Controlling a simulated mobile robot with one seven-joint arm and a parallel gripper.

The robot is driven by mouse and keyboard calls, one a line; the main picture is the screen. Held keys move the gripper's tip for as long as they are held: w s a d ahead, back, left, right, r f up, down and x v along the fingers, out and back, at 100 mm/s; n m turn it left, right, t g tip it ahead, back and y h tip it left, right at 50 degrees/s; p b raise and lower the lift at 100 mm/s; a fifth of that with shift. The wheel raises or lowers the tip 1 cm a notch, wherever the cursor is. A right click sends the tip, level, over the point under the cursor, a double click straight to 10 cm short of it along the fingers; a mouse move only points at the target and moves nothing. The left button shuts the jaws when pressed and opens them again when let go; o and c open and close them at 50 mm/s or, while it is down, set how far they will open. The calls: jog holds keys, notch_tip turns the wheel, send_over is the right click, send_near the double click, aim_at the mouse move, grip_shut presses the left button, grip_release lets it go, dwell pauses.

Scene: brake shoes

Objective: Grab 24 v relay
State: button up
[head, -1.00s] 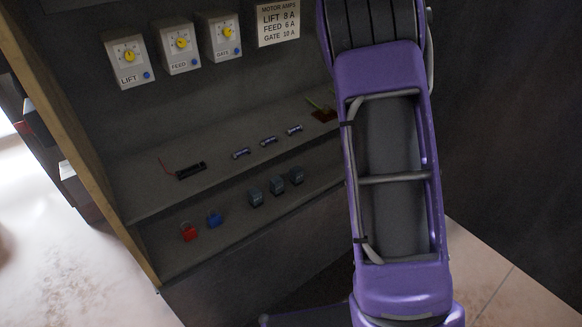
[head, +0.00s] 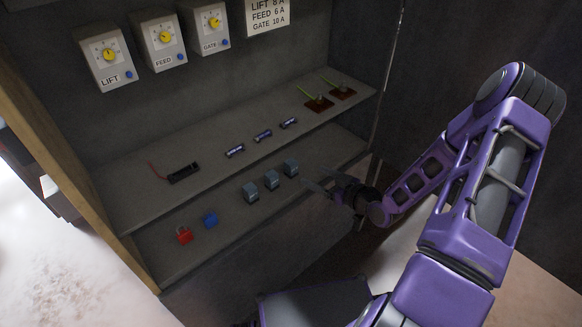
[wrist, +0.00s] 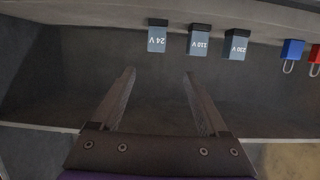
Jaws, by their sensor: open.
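The 24 V relay (wrist: 157,38) is a small grey-blue block with a dark base. In the wrist view it appears upside down, leftmost of three relays, its label facing me. In the head view the 24 V relay (head: 291,168) is the rightmost of the three on the lower shelf. My gripper (wrist: 159,74) is open and empty, its two fingers pointing toward the shelf. The 24 V relay lies beyond the gap between the fingertips, apart from them. In the head view my gripper (head: 318,188) is just right of that relay.
The 110 V relay (wrist: 199,42) and 230 V relay (wrist: 236,45) stand beside it. A blue padlock (head: 210,220) and red padlock (head: 184,235) are farther left. The upper shelf (head: 215,170) overhangs, holding fuses, a black holder (head: 184,173) and brown pieces (head: 319,104).

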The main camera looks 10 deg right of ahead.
aim_at(292, 165)
jog(key=x, duration=1.1)
jog(key=shift+d+b+x, duration=0.15)
jog(key=shift+x, duration=1.2)
jog(key=shift+d+b+x, duration=0.15)
jog(key=shift+d+x, duration=0.05)
jog(key=shift+x, duration=1.15)
jog(key=shift+w+f, duration=0.1)
jog(key=shift+f, duration=0.1)
grip_shut()
